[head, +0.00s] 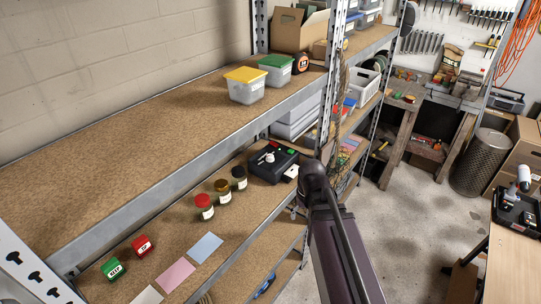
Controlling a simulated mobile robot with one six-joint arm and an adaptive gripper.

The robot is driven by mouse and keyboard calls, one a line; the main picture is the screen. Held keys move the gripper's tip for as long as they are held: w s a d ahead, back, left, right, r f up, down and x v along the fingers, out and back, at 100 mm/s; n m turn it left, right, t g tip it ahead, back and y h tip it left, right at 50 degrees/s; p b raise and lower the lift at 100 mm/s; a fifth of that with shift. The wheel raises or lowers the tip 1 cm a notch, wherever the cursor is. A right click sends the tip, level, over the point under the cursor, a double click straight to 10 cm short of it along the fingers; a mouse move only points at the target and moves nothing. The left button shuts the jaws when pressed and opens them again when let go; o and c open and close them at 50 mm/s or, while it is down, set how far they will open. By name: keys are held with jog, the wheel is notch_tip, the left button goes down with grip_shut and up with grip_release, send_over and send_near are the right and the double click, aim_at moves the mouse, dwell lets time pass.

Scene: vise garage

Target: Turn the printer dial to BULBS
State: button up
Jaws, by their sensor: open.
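The printer (262,172) is a small black box on the middle shelf, left of my arm. Its top carries what looks like a pale dial (269,157), with a red spot and a green spot near it. A white label sticks out at its right side. The dial's markings are too small to read, so I cannot tell where it points. My dark arm rises from the bottom of the head view and ends in a rounded joint just right of the printer. My gripper is not visible.
Jars with red, amber and black lids (222,190) stand left of the printer. Red and green labelled blocks (142,245) and coloured cards (177,273) lie further left. The upper shelf's metal edge (170,198) runs above, with lidded tubs (245,90) on it.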

aim_at(270, 156)
jog(key=w+a+r+n+t+y+p, duration=0.1)
jog(key=w+a+r+n, duration=0.1)
jog(key=w, duration=0.8)
jog(key=w+a+r+n+y+p, duration=0.1)
jog(key=w+a+n, duration=0.1)
jog(key=w, duration=0.8)
jog(key=w+a+r+n+t+y+p, duration=0.1)
jog(key=w+n, duration=0.3)
jog(key=w, duration=0.7)
jog(key=shift+a+r+t+p, duration=0.15)
jog(key=shift+a+r+p, duration=0.1)
jog(key=shift+r, duration=0.2)
jog(key=shift+a+r+t+p, duration=0.15)
jog(key=shift+r+p, duration=0.1)
jog(key=shift+r, duration=0.15)
jog(key=shift+n, duration=0.3)
jog(key=shift+f, duration=0.15)
jog(key=shift+b+x, duration=3.5)
jog(key=shift+x, duration=0.1)
jog(key=c, duration=1.2)
